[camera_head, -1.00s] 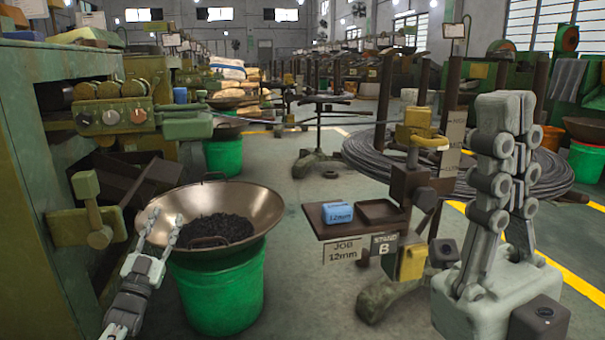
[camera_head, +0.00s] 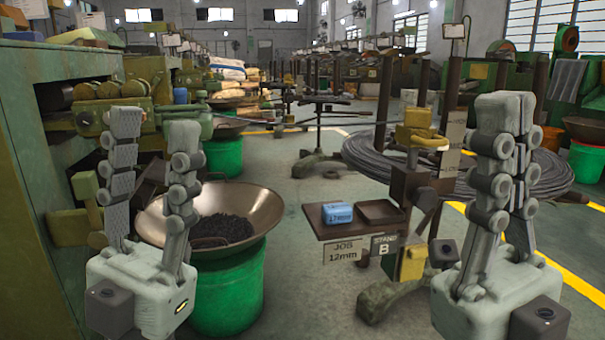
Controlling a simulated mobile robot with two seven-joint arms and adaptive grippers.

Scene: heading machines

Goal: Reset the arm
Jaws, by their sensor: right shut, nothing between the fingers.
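My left gripper (camera_head: 153,122) stands upright at the left, close to the camera, in front of the green machine and the left edge of the pan. Its two fingers are apart, with a clear gap between them and nothing held. My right gripper (camera_head: 502,110) stands upright at the right, in front of the wire coil. Its fingers are together with nothing between them.
A wide metal pan (camera_head: 265,213) of dark pieces rests on a green bucket (camera_head: 240,290). A stand holds a tray (camera_head: 330,232) with a blue block (camera_head: 338,213). A wire coil (camera_head: 375,165) lies behind. Floor between pan and stand is clear.

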